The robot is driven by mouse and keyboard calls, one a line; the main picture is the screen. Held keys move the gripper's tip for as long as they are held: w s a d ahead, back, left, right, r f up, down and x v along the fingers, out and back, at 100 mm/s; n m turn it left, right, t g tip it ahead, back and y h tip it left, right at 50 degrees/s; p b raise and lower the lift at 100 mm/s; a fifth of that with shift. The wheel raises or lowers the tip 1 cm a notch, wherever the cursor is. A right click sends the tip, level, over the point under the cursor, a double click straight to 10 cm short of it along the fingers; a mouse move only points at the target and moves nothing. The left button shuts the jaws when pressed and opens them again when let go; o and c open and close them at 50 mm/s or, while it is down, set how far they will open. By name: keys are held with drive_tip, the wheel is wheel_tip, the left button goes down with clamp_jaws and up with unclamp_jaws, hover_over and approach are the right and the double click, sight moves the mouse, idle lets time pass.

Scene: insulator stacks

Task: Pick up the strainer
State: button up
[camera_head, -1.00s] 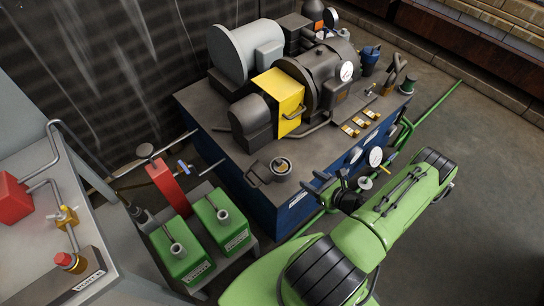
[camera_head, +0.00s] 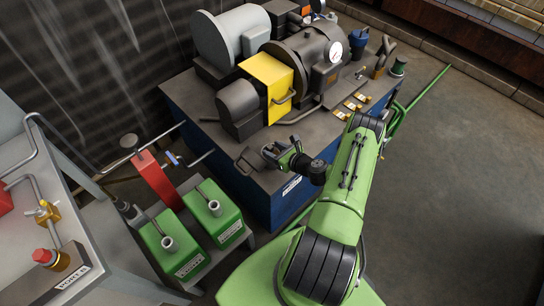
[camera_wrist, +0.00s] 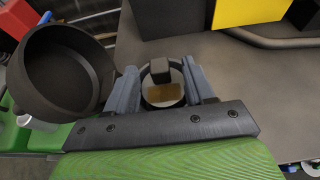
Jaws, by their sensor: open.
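The likely strainer (camera_wrist: 163,95) is a small round piece with a pale rim, a gold-brown inside and a dark block across its top. In the wrist view it shows between the two fingers of my gripper (camera_wrist: 160,75). The fingers are apart, one on each side of it; I cannot tell whether they touch it. In the head view my gripper (camera_head: 275,153) is over the near left corner of the bench top and hides this piece.
A dark, open round vessel (camera_wrist: 62,75) is close left of my gripper. The bench (camera_head: 212,125) carries a yellow box (camera_head: 265,82) and dark machinery behind. Green boxes (camera_head: 172,245) stand lower left, beside a red post (camera_head: 157,180). Open floor lies right.

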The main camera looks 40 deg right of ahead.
drive_tip(key=shift+c, duration=0.4)
clamp_jaws()
